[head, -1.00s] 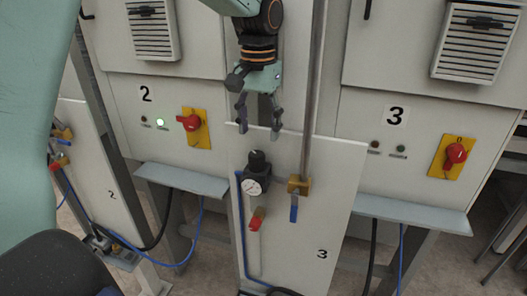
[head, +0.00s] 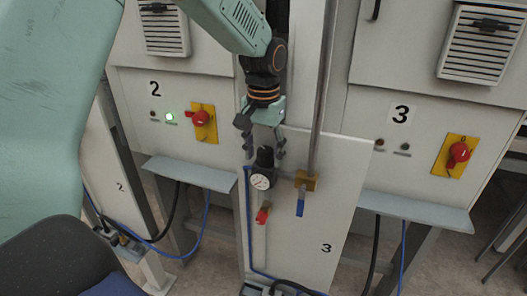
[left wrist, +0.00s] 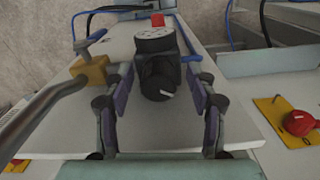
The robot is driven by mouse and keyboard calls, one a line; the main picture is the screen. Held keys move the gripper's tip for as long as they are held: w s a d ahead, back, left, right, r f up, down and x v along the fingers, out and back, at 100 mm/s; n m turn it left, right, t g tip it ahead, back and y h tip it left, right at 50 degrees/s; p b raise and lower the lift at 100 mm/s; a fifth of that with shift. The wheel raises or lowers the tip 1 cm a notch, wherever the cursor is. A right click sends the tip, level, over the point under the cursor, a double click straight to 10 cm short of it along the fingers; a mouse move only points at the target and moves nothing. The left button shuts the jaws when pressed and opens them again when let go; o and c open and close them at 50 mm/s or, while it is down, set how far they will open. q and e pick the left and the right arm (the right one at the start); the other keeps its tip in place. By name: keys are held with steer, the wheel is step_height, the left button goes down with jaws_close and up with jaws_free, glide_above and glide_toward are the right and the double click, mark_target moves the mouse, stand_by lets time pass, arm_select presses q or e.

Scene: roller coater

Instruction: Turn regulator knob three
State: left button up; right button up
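Regulator knob three is the black knob (head: 264,154) on top of a regulator with a round white gauge (head: 260,182), on the panel marked 3 (head: 345,200). My left gripper (head: 264,153) points down at the knob from above, its fingers spread on either side. In the left wrist view the open gripper (left wrist: 158,105) has its fingers left and right of the knob (left wrist: 158,82), with gaps between. The gauge (left wrist: 156,40) shows beyond the knob. My right gripper is not in view.
A brass valve with a blue handle (head: 300,203) and a vertical pipe (head: 322,90) stand just right of the regulator. A red-handled valve (head: 262,215) is below it. Red switches on yellow plates sit on cabinet 2 (head: 201,118) and cabinet 3 (head: 458,152).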

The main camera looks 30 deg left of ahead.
arm_select(q)
steer(key=shift+s+d, duration=0.15)
steer(key=shift+c, duration=1.4)
steer(key=shift+w+f, duration=0.25)
steer(key=shift+w, duration=0.3)
steer(key=c, duration=0.5)
steer(key=shift+s, duration=0.1)
steer(key=shift+c, duration=1.4)
